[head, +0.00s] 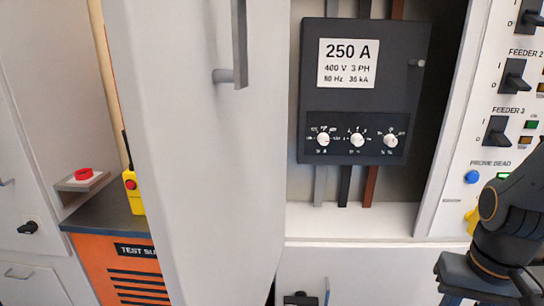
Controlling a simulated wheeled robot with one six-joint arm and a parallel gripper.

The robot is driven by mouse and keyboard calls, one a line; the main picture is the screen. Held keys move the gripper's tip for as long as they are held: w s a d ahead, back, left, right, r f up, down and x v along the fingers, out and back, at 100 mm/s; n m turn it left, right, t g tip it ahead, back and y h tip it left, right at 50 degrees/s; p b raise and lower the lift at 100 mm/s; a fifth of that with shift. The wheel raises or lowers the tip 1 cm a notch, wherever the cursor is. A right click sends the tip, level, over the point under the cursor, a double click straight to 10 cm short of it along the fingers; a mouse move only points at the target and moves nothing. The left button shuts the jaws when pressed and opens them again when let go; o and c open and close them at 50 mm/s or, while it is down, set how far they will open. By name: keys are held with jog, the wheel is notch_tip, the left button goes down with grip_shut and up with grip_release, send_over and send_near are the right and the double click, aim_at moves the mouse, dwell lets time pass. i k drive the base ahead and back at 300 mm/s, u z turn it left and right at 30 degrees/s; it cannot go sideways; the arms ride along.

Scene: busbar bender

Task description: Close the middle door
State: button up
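A tall light-grey door (200,160) stands open in the head view, swung out toward me at the left of an open cabinet compartment (350,218). Its dark grey bar handle (240,45) is near the top of the picture. My arm is at the lower right, in front of the right-hand panel and apart from the door. What looks like the dark body of my gripper (478,278) is at the bottom edge. Its fingertips are cut off, so I cannot see whether it is open or shut.
A black 250 A breaker (366,95) with three dials sits inside the compartment. A feeder switch panel (505,105) is at the right. At the left are an orange test unit (118,270), a yellow pendant (133,192) and a red button (83,174).

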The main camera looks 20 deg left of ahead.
aim_at(209, 158)
jog(key=z, duration=1.25)
jog(key=k, duration=1.95)
jog(key=u, duration=0.6)
jog(key=k, duration=0.55)
jog(key=u, duration=0.6)
jog(key=i, duration=0.5)
